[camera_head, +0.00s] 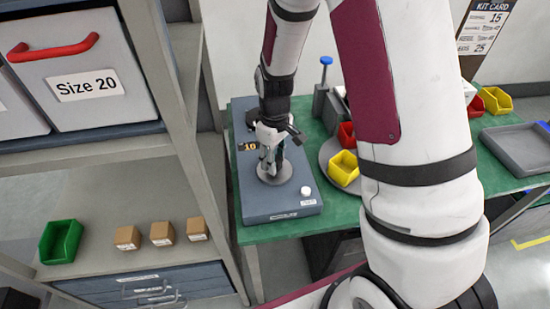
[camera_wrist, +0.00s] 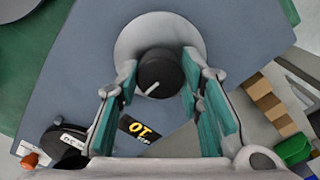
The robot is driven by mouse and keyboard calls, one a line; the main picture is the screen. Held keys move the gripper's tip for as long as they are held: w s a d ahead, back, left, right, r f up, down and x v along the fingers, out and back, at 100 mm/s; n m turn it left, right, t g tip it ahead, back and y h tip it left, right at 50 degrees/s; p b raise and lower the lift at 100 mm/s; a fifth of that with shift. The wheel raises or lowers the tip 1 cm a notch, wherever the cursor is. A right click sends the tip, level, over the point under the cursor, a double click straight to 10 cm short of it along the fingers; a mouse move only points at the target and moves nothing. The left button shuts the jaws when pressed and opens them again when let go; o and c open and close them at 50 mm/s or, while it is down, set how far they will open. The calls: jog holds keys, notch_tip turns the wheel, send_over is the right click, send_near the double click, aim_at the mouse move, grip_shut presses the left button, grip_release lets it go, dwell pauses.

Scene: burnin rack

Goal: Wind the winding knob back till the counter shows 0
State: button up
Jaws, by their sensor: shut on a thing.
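The winding knob (camera_wrist: 158,72) is a dark round knob with a white pointer line, on a pale grey disc (camera_wrist: 140,32) on top of a blue-grey box (camera_head: 295,190). In the wrist view the pointer points toward the lower left. My gripper (camera_wrist: 160,80) comes down over the knob, its teal-padded fingers shut on its two sides. In the head view my gripper (camera_head: 271,165) hides most of the knob. The counter (camera_wrist: 140,130) is a black window with yellow digits that appear to read 10; it also shows partly in the head view (camera_head: 247,147).
The box stands on a green bench (camera_head: 345,215). Yellow (camera_head: 344,167) and red bins and a blue-topped plunger (camera_head: 326,62) are to the right. A shelf rack (camera_head: 190,120) stands close on the left.

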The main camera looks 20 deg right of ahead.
jog(key=m, duration=0.4)
jog(key=shift+m+p, duration=0.3)
jog(key=m, duration=0.4)
jog(key=shift+m+p, duration=0.3)
jog(key=shift+p, duration=0.05)
jog(key=m, duration=0.4)
jog(key=shift+p, duration=0.35)
jog(key=shift+m, duration=1.9)
jog(key=shift+p, duration=0.3)
jog(key=o, duration=1.2)
jog(key=shift+r, duration=0.15)
